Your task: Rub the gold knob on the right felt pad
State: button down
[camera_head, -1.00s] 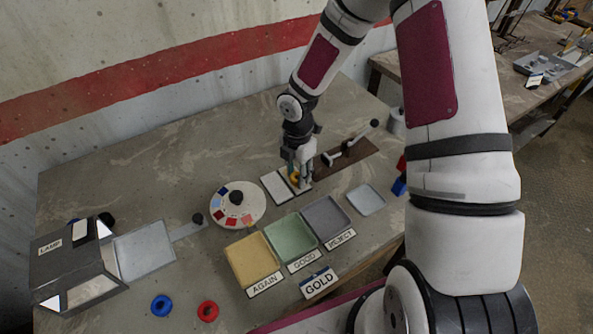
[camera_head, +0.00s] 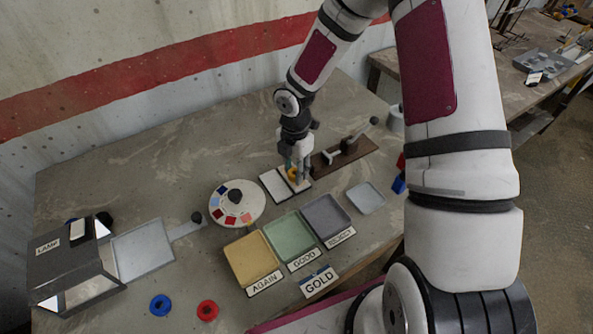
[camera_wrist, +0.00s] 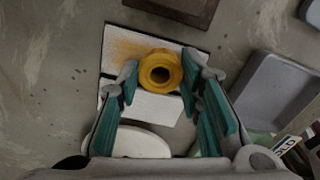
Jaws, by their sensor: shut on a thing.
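The gold knob (camera_wrist: 160,72) is a yellow-gold ring-like piece with a dark hole. My gripper (camera_wrist: 163,84) is shut on it, with a teal finger pad on each side. In the head view my gripper (camera_head: 297,170) is low over the right felt pad, and the knob (camera_head: 293,175) shows between the fingers. The right felt pad (camera_wrist: 125,43) is white with an orange-gold smear on its left part. The left felt pad (camera_wrist: 150,109) is white and looks clean. I cannot tell whether the knob presses on the pad.
A brown board with a lever (camera_head: 352,146) stands just beyond the pads. A round dial with coloured patches (camera_head: 250,212) is at their left. Yellow (camera_head: 253,279), green and grey (camera_head: 343,230) trays lie in front. The back left of the table is clear.

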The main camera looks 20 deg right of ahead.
jog(key=shift+w+a, duration=0.1)
jog(key=shift+w, duration=0.3)
jog(key=shift+r+p, duration=1.1)
jog(key=shift+r, duration=1.95)
